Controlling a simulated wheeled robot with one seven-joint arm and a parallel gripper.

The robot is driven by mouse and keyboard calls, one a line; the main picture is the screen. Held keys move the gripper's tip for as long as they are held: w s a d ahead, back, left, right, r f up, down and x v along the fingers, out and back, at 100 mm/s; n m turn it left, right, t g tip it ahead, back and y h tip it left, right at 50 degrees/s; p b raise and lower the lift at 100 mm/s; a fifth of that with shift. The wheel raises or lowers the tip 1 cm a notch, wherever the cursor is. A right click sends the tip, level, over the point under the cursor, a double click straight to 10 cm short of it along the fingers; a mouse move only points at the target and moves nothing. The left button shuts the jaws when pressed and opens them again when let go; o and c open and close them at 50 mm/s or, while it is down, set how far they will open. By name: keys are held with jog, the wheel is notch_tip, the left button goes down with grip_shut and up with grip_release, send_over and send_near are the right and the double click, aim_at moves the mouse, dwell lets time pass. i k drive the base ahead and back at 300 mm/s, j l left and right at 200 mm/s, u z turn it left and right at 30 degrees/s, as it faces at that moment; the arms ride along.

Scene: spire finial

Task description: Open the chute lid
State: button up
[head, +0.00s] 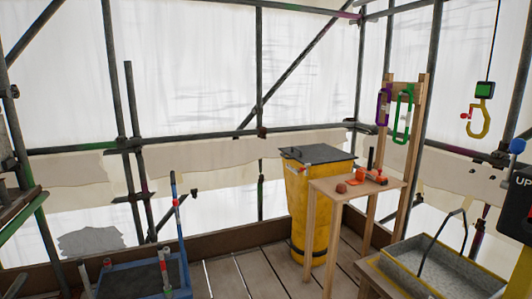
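The chute is a tall yellow tube (305,205) standing on the plank floor near the middle of the head view. Its dark grey lid (318,154) lies flat across the top and looks shut. The wooden stand in front hides part of the chute's right side. My gripper is not in view.
A wooden stand (345,186) with small orange items is close in front of the chute. Green and purple carabiners hang on its upright. A grey tray (445,270) and a hook (480,120) are at right, a blue cart (143,281) at lower left. Scaffold poles cross behind.

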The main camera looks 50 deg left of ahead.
aim_at(316, 154)
jog(key=u, duration=1.45)
jog(key=i+l+u, duration=0.1)
jog(key=i+u, duration=0.3)
jog(key=i, duration=3.35)
